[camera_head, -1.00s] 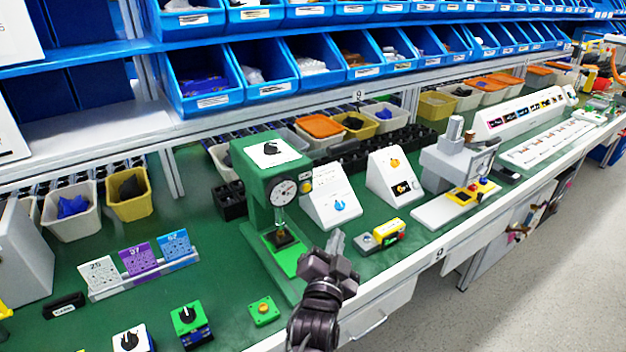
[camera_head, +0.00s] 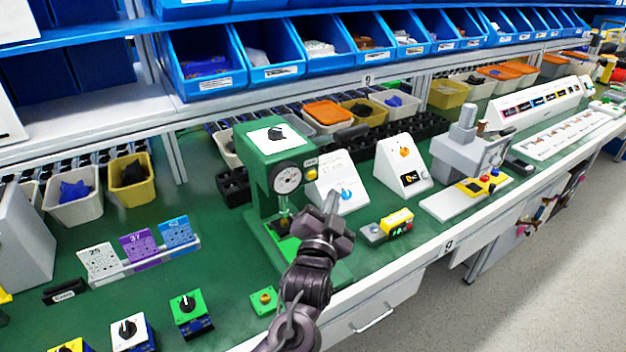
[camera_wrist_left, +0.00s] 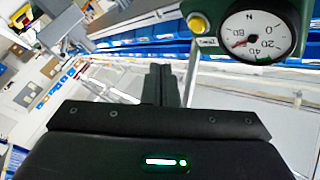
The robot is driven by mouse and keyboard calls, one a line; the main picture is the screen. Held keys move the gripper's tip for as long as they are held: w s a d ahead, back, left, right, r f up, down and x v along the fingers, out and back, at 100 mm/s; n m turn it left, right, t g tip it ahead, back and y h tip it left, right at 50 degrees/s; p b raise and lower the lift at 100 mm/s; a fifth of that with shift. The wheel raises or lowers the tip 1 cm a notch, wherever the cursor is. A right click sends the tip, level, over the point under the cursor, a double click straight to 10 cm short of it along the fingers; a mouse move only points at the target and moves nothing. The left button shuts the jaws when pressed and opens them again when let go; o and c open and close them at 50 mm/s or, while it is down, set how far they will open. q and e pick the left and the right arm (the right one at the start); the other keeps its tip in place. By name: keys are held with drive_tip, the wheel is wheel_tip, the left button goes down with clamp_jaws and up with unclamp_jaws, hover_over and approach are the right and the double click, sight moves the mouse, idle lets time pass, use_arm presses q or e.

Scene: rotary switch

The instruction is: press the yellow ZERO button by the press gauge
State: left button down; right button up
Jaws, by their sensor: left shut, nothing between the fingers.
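The green press (camera_head: 270,160) stands on the bench with a round gauge (camera_head: 287,180) on its front. The yellow ZERO button (camera_head: 311,174) sits beside the gauge. In the left wrist view the yellow button (camera_wrist_left: 198,25) is at the upper right, left of the white gauge dial (camera_wrist_left: 257,37). My right gripper is not in view.
Number cards (camera_head: 140,246) and small switch boxes (camera_head: 190,312) are on the left.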

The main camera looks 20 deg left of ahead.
sight(312, 175)
use_arm(q)
drive_tip(key=shift+w+a, duration=0.8)
drive_tip(key=shift+a, duration=0.2)
drive_tip(key=shift+w+a, duration=0.75)
drive_tip(key=shift+a, duration=0.2)
idle(0.6)
drive_tip(key=shift+w+a, duration=0.25)
drive_tip(key=shift+a, duration=0.05)
drive_tip(key=shift+w+a, duration=0.25)
drive_tip(key=shift+a, duration=0.1)
idle(0.7)
idle(0.4)
drive_tip(key=shift+s+d+p, duration=0.55)
drive_tip(key=shift+d, duration=0.1)
